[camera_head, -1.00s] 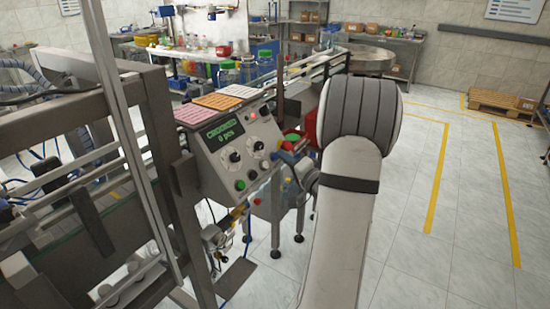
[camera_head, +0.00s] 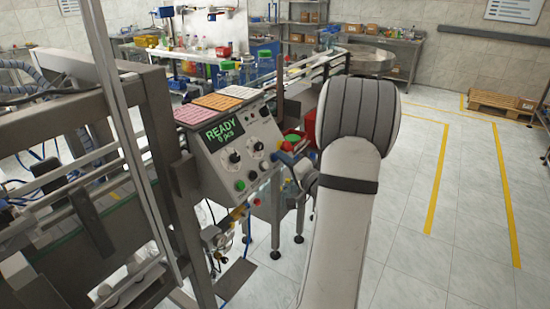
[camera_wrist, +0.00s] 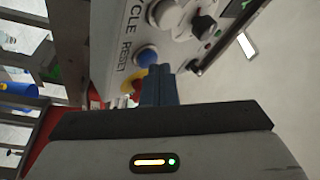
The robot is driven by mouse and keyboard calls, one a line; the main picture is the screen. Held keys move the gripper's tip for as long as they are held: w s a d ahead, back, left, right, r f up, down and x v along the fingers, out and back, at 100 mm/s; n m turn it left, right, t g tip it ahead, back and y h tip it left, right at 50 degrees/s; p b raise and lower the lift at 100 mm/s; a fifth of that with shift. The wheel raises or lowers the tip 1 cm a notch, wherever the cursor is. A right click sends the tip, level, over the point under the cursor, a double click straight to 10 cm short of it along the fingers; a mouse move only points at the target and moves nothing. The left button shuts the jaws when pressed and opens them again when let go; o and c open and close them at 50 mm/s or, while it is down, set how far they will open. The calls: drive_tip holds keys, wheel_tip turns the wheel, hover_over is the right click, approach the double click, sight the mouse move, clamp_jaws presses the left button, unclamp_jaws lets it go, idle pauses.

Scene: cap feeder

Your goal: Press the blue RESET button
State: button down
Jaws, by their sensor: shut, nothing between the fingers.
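The blue RESET button (camera_wrist: 146,56) is round and sits on the light panel next to the printed word RESET in the wrist view. My gripper (camera_wrist: 158,71) is shut and empty. Its fingertips are right beside the button in the picture and overlap its lower right edge; I cannot tell whether they touch it. In the head view the control panel (camera_head: 222,158) faces me, and its display (camera_head: 222,132) reads READY, 0 pcs in green. The blue button cannot be made out clearly there, near my wrist.
In the wrist view a black knob (camera_wrist: 204,26) and a yellow part (camera_wrist: 133,80) flank the button. In the head view the machine's metal frame (camera_head: 165,150) stands left of the panel. Open tiled floor (camera_head: 415,245) lies to the right.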

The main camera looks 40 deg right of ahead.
drive_tip(key=shift+s+d+r, duration=0.15)
drive_tip(key=shift+s+r, duration=0.25)
drive_tip(key=shift+s, duration=0.1)
drive_tip(key=s+r+p, duration=0.1)
drive_tip(key=s+d+r+p, duration=0.1)
drive_tip(key=s+r+p, duration=0.1)
drive_tip(key=shift+s+d, duration=0.3)
drive_tip(key=shift+s, duration=0.1)
drive_tip(key=shift+f, duration=0.15)
idle(0.7)
